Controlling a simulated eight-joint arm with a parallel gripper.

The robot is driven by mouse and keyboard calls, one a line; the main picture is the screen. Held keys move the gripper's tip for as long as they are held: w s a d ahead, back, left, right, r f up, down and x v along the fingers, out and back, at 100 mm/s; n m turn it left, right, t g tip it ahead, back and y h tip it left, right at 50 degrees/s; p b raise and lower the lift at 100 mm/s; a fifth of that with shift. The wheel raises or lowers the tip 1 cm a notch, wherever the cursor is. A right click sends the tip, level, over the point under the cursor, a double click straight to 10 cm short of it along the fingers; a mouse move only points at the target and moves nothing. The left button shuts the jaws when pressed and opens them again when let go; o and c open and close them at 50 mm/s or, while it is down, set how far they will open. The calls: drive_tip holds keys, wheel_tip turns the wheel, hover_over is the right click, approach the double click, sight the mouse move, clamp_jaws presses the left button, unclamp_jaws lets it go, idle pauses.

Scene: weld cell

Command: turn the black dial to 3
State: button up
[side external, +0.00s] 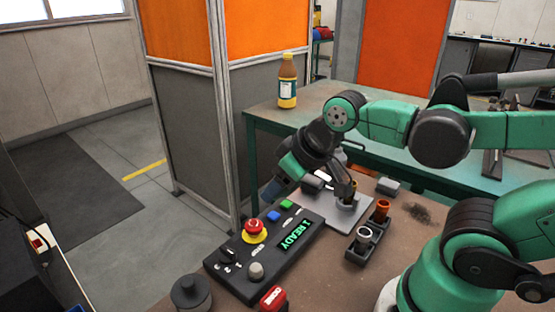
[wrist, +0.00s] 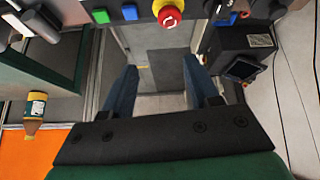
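The black dial (side external: 228,256) sits at the near left end of the black control panel (side external: 217,277) in the side view, with small white numbers beside it. Which number it points to is too small to tell. I cannot make it out in the wrist view. The panel's display (side external: 295,235) shows green text with "READY".
A red emergency button (side external: 255,228) on a yellow ring stands on the panel, near a grey knob (side external: 256,270) and blue and green buttons. A grey plate (side external: 337,217) and a holder with cups (side external: 363,240) lie to the right. A bottle (side external: 287,82) stands on the table behind.

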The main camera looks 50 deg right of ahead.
drive_tip(key=shift+o, duration=0.8)
drive_tip(key=w+a+n+g, duration=0.1)
drive_tip(key=n, duration=0.1)
drive_tip(key=w+a+n+g, duration=0.1)
drive_tip(key=n, duration=0.2)
drive_tip(key=a+f+n+g, duration=0.1)
drive_tip(key=a+n, duration=0.1)
drive_tip(key=shift+w+n, duration=0.4)
drive_tip(key=n+g, duration=0.4)
drive_tip(key=n, duration=0.5)
hover_over(227, 249)
wheel_tip(227, 249, down, 4)
drive_tip(key=shift+r, duration=0.15)
drive_tip(key=shift+a+f, duration=0.1)
drive_tip(key=shift+f, duration=2.75)
clamp_jaws()
